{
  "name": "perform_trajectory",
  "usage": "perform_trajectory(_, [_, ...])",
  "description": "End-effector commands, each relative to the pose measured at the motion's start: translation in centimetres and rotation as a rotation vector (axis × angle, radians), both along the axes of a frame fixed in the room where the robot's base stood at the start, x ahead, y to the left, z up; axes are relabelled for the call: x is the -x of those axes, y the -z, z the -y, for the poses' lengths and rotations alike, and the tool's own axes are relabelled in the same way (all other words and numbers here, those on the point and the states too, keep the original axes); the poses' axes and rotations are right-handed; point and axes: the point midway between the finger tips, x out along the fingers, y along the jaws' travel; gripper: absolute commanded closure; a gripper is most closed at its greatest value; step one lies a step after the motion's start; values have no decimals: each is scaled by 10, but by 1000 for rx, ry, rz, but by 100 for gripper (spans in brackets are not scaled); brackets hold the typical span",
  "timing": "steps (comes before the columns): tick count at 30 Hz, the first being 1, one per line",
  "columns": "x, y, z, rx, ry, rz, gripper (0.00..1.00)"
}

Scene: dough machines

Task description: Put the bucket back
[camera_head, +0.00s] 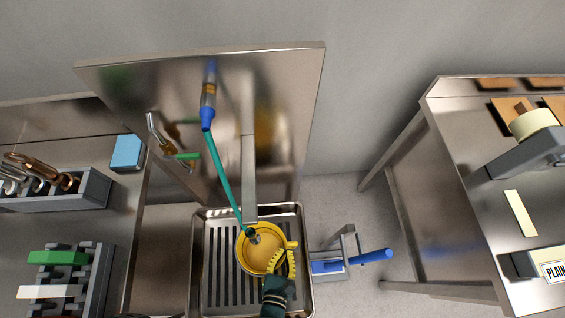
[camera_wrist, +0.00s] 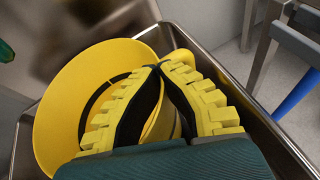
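The yellow bucket (camera_head: 243,262) stands in the steel sink basin (camera_head: 205,300), on its slotted bottom. Its round opening faces up, and its inside looks tan. In the wrist view the bucket (camera_wrist: 60,100) fills the left and middle. My gripper (camera_head: 285,258) is at the bucket's right side. In the wrist view the tips of its yellow ribbed fingers (camera_wrist: 160,68) come together, with a yellow part of the bucket between the fingers. The exact contact is partly hidden by the fingers.
A stand with a blue bar (camera_head: 365,258) is right of the sink. A steel table (camera_head: 450,190) stands far right.

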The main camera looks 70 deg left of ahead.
Motion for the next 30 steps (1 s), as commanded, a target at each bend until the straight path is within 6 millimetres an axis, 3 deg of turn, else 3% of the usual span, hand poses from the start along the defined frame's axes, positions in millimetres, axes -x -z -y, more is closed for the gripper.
perform_trajectory(6, [-1,45,0,-2,1,-1,100])
perform_trajectory(17, [-1,47,0,-1,0,1,100])
perform_trajectory(23, [0,47,0,0,0,0,67])
perform_trajectory(30, [0,47,0,0,0,0,67])
